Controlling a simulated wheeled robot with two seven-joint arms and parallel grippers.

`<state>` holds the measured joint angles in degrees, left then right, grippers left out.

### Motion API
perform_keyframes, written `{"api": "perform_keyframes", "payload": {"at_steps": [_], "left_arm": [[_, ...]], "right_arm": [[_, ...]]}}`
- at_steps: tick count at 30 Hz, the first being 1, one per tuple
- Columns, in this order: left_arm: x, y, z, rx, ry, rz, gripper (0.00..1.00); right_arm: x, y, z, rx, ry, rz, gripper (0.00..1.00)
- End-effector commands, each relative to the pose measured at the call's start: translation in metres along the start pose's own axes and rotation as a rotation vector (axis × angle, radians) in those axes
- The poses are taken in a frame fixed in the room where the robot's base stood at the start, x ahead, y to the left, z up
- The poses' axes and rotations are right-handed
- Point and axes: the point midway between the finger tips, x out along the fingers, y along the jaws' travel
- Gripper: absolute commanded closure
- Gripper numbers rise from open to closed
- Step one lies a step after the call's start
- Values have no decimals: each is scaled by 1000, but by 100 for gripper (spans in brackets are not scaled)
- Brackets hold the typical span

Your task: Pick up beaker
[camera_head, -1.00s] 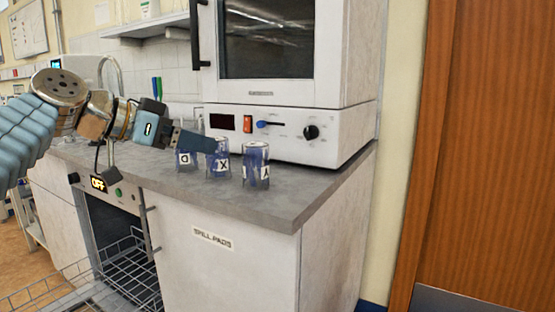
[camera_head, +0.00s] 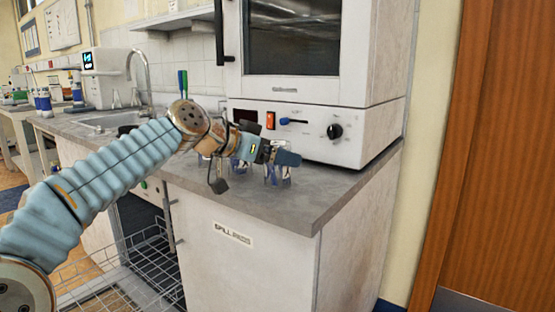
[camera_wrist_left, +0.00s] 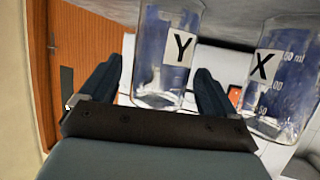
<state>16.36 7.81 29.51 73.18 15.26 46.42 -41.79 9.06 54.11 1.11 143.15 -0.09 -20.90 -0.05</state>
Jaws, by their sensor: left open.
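My left gripper (camera_head: 280,157) is open over the counter, in front of the row of clear glass beakers. In the left wrist view its two fingers (camera_wrist_left: 158,85) stand either side of the beaker marked Y (camera_wrist_left: 150,75), which shows in the gap; I cannot tell whether they touch it. The beaker marked X (camera_wrist_left: 290,85) is just right of the right finger. In the head view the Y beaker (camera_head: 284,178) is partly hidden by the gripper, and the other beakers are mostly behind my left wrist. My right gripper is not in view.
The white oven (camera_head: 305,130) stands close behind the beakers. The grey counter (camera_head: 315,200) is bare at its front right. A wire rack (camera_head: 110,275) is pulled out low at the left. A sink tap (camera_head: 148,62) is farther back.

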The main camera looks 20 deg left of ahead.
Motion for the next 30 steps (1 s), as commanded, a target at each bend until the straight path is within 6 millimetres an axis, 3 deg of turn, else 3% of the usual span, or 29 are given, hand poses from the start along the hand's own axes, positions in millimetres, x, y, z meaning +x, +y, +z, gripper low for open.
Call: {"api": "perform_keyframes", "payload": {"at_steps": [9,20,30], "left_arm": [[7,0,0,1,0,0,12],[6,0,0,1,0,0,67],[4,0,-6,1,2,0,67]], "right_arm": [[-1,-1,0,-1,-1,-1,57],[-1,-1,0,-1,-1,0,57],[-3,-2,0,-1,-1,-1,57]]}}
